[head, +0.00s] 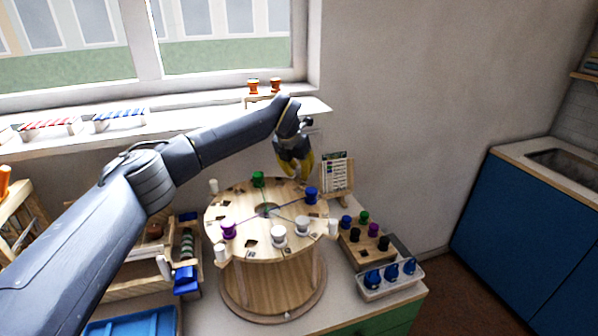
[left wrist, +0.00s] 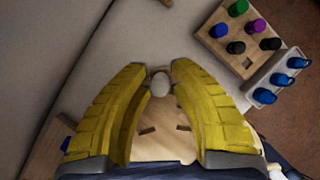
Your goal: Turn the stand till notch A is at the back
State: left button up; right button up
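The round wooden stand (head: 262,282) stands on the table with several coloured and white bead pieces and dark notches on its top. Its notch letters are too small to read, so I cannot tell which is notch A. White pegs stand around its rim, one at the left (head: 213,187), one at the front left (head: 220,252) and one at the right (head: 333,228). My left gripper (head: 298,176) is at the back of the stand.
A wooden block (head: 352,252) with coloured pieces and a white tray (head: 391,282) with blue pieces stand right of the stand. A card on a holder (head: 336,172) stands close behind. A wooden rack (head: 150,270) and blue tray (head: 130,326) are at the left.

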pick_arm(q)
grip_shut()
dwell(0.3)
